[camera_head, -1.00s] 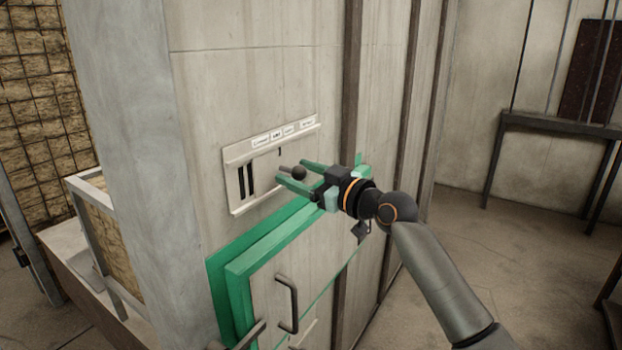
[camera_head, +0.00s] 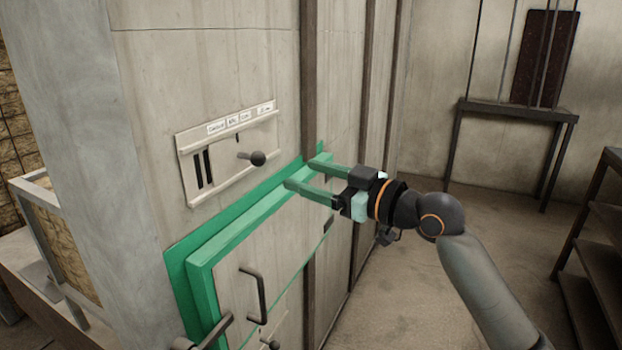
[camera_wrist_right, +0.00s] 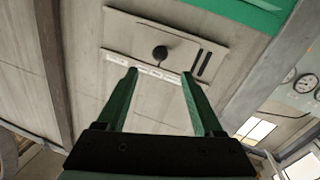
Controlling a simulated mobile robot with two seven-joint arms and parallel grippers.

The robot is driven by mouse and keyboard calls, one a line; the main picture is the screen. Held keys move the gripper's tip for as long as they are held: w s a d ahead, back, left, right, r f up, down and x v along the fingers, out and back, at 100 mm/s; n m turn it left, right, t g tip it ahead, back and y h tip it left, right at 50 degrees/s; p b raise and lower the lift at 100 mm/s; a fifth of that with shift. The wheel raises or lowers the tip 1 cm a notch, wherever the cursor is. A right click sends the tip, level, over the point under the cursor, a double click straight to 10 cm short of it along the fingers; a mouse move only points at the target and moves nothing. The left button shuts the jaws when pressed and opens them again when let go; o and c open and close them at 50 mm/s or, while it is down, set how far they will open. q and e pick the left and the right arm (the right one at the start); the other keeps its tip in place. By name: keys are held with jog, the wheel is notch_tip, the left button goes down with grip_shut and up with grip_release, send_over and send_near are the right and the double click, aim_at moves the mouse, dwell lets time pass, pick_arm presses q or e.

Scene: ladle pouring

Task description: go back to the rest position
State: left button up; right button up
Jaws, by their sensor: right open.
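My right gripper (camera_head: 300,172) is open and empty, with two green fingers in front of the wall above the green-framed door. The black ball-ended lever (camera_head: 257,158) sticks out of the pale slotted panel (camera_head: 190,200), to the left of the fingertips and apart from them. In the right wrist view, the lever (camera_wrist_right: 160,52) shows beyond and between the open fingers (camera_wrist_right: 158,75), with nothing held. My left gripper is not in view.
Below the panel is a green-framed door (camera_head: 203,290) with a dark handle (camera_head: 262,295). A dark table (camera_head: 520,110) stands against the back wall, and a dark shelf (camera_head: 600,205) is at the right edge. The floor between is clear.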

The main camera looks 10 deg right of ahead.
jog(key=s+d+f+m+h+p, duration=0.1)
jog(key=s+d+f+m+h, duration=0.2)
jog(key=f, duration=1.2)
jog(key=s+f+m+h+p, duration=0.1)
jog(key=s+f+m+h, duration=0.3)
jog(key=f, duration=1.1)
jog(key=s+d+f+m+g+h, duration=0.1)
jog(key=s+d+f+g, duration=0.1)
jog(key=s+f, duration=0.7)
jog(key=s+d+f+g+h+p, duration=0.1)
jog(key=s+d+f, duration=0.1)
jog(key=s+f, duration=0.6)
jog(key=s, duration=0.6)
jog(key=shift+f+m+g+h, duration=0.35)
jog(key=shift+m+g+h, duration=0.05)
